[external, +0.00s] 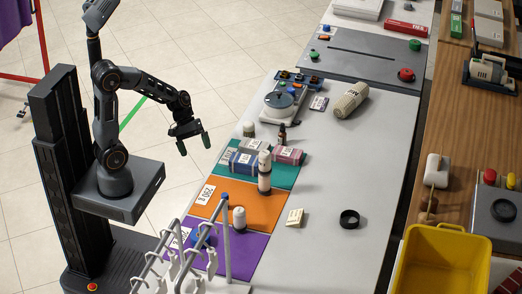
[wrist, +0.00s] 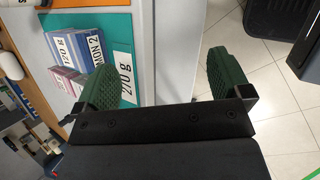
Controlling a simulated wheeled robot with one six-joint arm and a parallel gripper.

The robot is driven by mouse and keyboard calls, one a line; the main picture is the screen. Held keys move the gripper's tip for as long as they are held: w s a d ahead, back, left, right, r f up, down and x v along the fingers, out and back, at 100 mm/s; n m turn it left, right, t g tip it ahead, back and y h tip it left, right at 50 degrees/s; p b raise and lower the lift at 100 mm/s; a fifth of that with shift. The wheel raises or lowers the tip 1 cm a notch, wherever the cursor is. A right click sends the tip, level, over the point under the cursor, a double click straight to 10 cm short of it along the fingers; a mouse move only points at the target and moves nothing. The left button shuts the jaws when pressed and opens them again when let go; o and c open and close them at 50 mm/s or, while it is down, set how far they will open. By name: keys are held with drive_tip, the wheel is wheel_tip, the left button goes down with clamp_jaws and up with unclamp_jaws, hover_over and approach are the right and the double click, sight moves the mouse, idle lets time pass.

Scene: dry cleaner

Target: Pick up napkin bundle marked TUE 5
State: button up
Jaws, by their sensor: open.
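Several napkin bundles lie grouped on a teal mat (external: 284,179): a blue bundle (external: 243,162), another bluish bundle (external: 254,145) behind it and a pink bundle (external: 289,155) to the right. In the wrist view a blue bundle (wrist: 70,48) carries a label that seems to read MON 2, and a pink bundle (wrist: 67,82) lies beside it. I cannot read TUE 5 on any bundle. My gripper (external: 194,143) is open and empty over the floor, left of the counter and apart from the bundles. Its green fingers (wrist: 162,77) show in the wrist view.
An orange mat (external: 255,205) and a purple mat (external: 238,248) lie nearer. A white rack (external: 228,235) stands at the front. The counter's right middle is mostly clear.

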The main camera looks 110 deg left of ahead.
drive_tip(key=w+a+f+n+t+y+b, duration=0.1)
drive_tip(key=w+a+f+n+t, duration=0.1)
drive_tip(key=a+n+t, duration=0.4)
drive_tip(key=n+t+y, duration=0.2)
drive_tip(key=n, duration=0.8)
approach(252, 143)
drive_tip(key=x, duration=0.3)
drive_tip(key=shift+d+b, duration=0.35)
drive_tip(key=shift+a+x, duration=0.15)
drive_tip(key=shift+x, duration=1.5)
drive_tip(key=shift+a+x, duration=0.1)
drive_tip(key=shift+x, duration=1.55)
drive_tip(key=shift+r, duration=0.1)
drive_tip(key=c, duration=1)
